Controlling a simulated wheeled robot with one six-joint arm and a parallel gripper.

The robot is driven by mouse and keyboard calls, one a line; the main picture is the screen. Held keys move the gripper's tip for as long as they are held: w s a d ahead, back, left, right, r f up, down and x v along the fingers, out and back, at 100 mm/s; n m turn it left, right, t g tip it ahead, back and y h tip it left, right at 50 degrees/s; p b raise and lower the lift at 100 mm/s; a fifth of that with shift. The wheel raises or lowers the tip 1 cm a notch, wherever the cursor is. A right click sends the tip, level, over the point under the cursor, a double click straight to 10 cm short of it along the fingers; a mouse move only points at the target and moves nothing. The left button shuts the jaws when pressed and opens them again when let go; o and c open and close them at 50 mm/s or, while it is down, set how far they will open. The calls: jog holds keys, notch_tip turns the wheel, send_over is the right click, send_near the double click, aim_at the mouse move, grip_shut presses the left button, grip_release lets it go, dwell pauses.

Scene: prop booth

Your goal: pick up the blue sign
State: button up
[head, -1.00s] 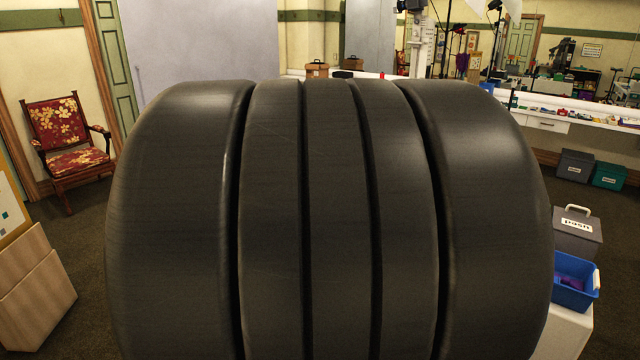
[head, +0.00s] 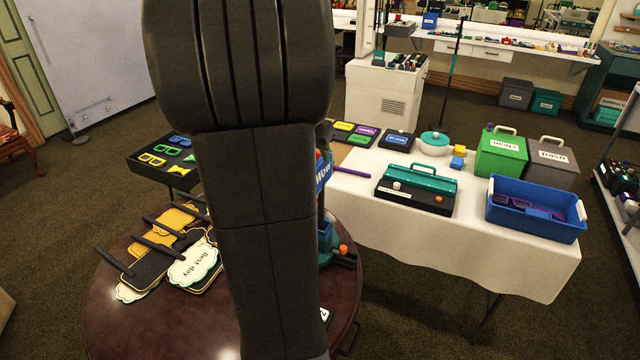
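A blue sign (head: 323,174) with white lettering, seemingly "Wow", shows in the head view just right of my arm. It looks upright, and most of it is hidden behind my arm. Below it, a teal and dark object with an orange knob (head: 343,249) stands at the right of the round dark wooden table (head: 130,325). Whether that object holds the sign cannot be told. Other signs with black handles lie on the left of the table, including a white "Best day" sign (head: 196,264) and yellow ones (head: 165,240). My gripper is not in view.
A white-clothed table (head: 420,250) at right holds a blue bin (head: 535,214), a black and teal case (head: 417,188), and green (head: 501,155) and grey boxes. A black tray of colourful glasses (head: 160,165) is behind the round table. My arm blocks the middle of the view.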

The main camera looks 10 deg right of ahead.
jog(key=shift+p+x, duration=0.6)
jog(key=shift+x, duration=3.4)
grip_shut()
